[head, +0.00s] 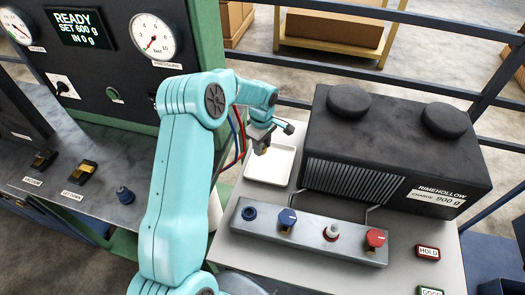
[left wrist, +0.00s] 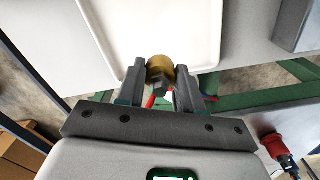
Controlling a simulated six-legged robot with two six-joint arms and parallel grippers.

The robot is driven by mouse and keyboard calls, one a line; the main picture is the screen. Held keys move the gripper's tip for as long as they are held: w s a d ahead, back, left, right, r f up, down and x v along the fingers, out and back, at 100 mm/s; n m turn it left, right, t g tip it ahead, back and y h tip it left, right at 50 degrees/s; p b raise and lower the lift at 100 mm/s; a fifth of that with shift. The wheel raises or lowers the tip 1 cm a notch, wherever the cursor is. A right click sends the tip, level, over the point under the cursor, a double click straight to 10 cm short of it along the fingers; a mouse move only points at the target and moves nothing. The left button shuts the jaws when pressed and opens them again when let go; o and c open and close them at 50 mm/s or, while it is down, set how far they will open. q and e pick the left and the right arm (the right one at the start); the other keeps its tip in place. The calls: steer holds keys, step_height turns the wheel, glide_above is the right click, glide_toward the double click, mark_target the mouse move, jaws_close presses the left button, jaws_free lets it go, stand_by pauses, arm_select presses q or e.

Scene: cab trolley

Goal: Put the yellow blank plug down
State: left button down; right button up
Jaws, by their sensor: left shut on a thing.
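My left gripper (head: 262,138) reaches over the pale trolley top and points down at the white tray (head: 268,172). It is shut on the yellow blank plug (head: 262,149), which is small and brassy yellow. In the left wrist view the plug (left wrist: 160,68) sits between the two fingers (left wrist: 160,85). There it overlaps the edge of the white tray (left wrist: 135,30). Whether the plug touches the tray or hangs above it, I cannot tell. The visible part of the tray is empty. My right gripper is not in view.
A black unit (head: 395,140) labelled RIMEHOLLOW stands right of the tray. In front is a grey control strip (head: 310,238) with a blue socket, blue and red knobs and a pale toggle. A console (head: 100,60) with gauges and a READY display is at left. Dark rails run behind.

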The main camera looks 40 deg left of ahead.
arm_select(q)
steer(key=f, duration=0.3)
steer(key=shift+s+d+f+p, duration=0.1)
steer(key=shift+s+f+p, duration=0.1)
steer(key=shift+p, duration=0.15)
steer(key=shift+w+f, duration=0.2)
steer(key=shift+f, duration=0.2)
steer(key=shift+s+f+b, duration=0.1)
steer(key=shift+s+b, duration=0.05)
steer(key=shift+b, duration=0.15)
steer(key=c, duration=1)
jaws_free()
steer(key=shift+o, duration=1.3)
steer(key=shift+r+p, duration=0.35)
step_height(320, 180, up, 11)
steer(key=b, duration=0.2)
steer(key=shift+r+b, duration=0.2)
steer(key=shift+b, duration=0.15)
steer(key=shift+r, duration=0.2)
